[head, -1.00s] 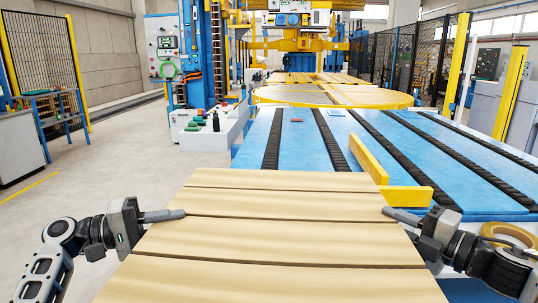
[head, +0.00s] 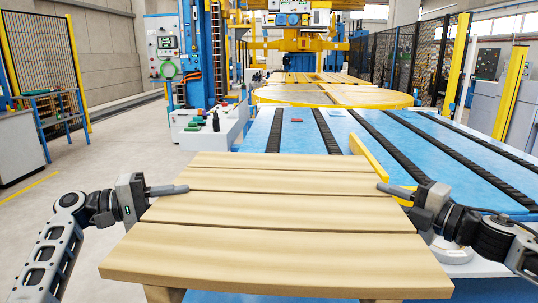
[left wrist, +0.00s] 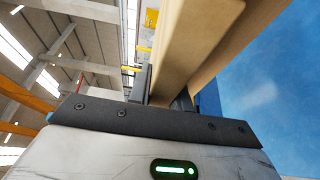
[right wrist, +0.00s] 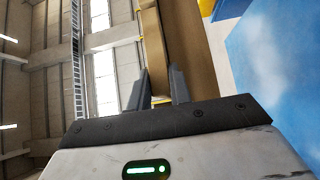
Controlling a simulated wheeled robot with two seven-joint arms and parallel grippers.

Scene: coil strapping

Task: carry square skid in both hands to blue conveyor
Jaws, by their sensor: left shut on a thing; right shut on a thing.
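The square skid (head: 270,240), made of pale wooden boards on blocks, fills the lower middle of the head view. It is held up in front of me, near the blue conveyor (head: 290,137), which has dark roller strips. My left gripper (head: 182,190) is shut on the skid's left edge; the left wrist view shows its fingers (left wrist: 165,90) around a wooden part. My right gripper (head: 388,189) is shut on the right edge; the right wrist view shows its fingers (right wrist: 158,90) on the wood. The skid hides the conveyor's near left part.
A yellow guide bar (head: 370,160) stands on the conveyor just beyond the skid's far right corner. A yellow round turntable (head: 335,95) lies farther back. A white cabinet with buttons (head: 210,130) stands left of the conveyor. Open floor (head: 90,180) lies to the left.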

